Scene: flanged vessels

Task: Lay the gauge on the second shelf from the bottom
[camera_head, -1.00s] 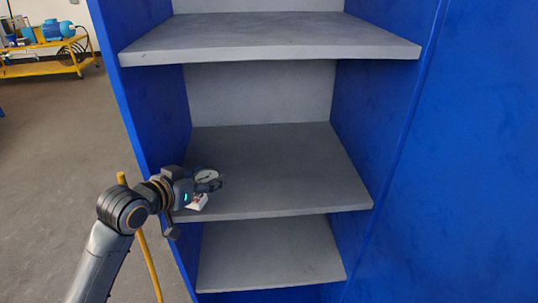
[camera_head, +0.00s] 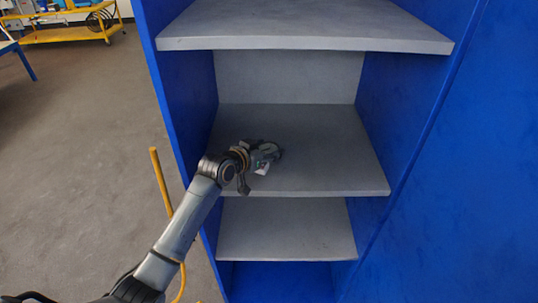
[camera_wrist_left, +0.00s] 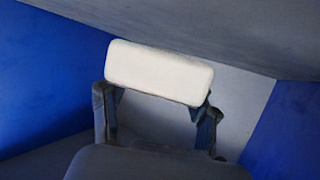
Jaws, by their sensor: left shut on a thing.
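The gauge (camera_wrist_left: 160,73) shows in the left wrist view as a pale, rounded block between my left fingers. My left gripper (camera_head: 268,155) is shut on it. In the head view the gripper is over the left-middle part of a grey shelf (camera_head: 330,165), inside the blue cabinet. The gauge is small and mostly hidden by the gripper there. I cannot tell whether it touches the shelf. Another grey shelf (camera_head: 290,235) lies below this one. My right gripper is not in view.
A grey shelf (camera_head: 310,28) hangs above the gripper. Blue side walls (camera_head: 180,95) bound the compartment left and right. The shelf surface around the gripper is bare. A yellow post (camera_head: 161,180) stands left of the cabinet. A yellow cart (camera_head: 65,35) is far left.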

